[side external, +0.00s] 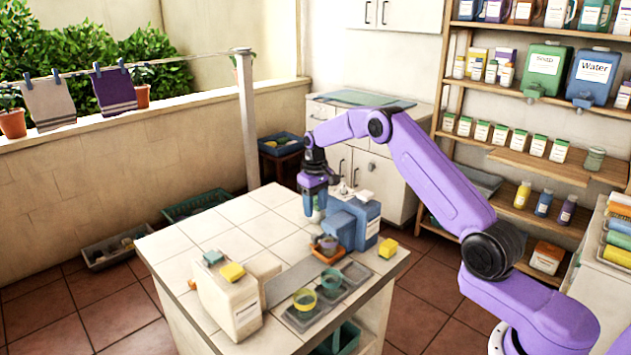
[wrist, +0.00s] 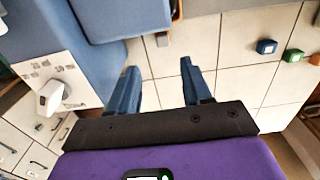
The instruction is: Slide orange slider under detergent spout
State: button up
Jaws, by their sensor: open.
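The orange slider (side external: 325,249) is a small tray on the counter with a small round cup (side external: 328,241) on it. It sits just left of a blue dispenser (side external: 365,222) with a white label too small to read. A cream dispenser (side external: 232,300) stands at the counter's near side; I cannot tell which one holds detergent. My gripper (side external: 316,212) points down above the counter, left of the blue dispenser. In the wrist view its two blue fingers (wrist: 160,72) are apart with only tiles between them.
Grey trays (side external: 330,290) with a yellow cup (side external: 304,298) and a green cup (side external: 332,279) lie between the dispensers. A yellow sponge (side external: 388,248) lies at the right edge. The counter's left side is clear tile. Small coloured blocks (wrist: 266,47) show right in the wrist view.

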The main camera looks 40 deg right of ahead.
notch_tip(320, 180, up, 8)
jog(key=shift+r, duration=0.15)
dwell(0.4)
jog(key=s+a+r+n, duration=0.3)
jog(key=s+a, duration=0.6)
jog(key=a, duration=0.1)
jog(key=s+a+r+n, duration=0.3)
jog(key=s+a, duration=0.5)
jog(key=a, duration=0.2)
jog(key=s+d+f+n, duration=0.1)
jog(key=s+n, duration=0.2)
jog(key=s, duration=1.2)
jog(key=s+d+f+n, duration=0.1)
jog(key=s+d+n, duration=0.1)
jog(key=s, duration=1.2)
jog(key=shift+s+f+n, duration=0.25)
jog(key=shift+s+n, duration=0.15)
jog(key=shift+n, duration=0.4)
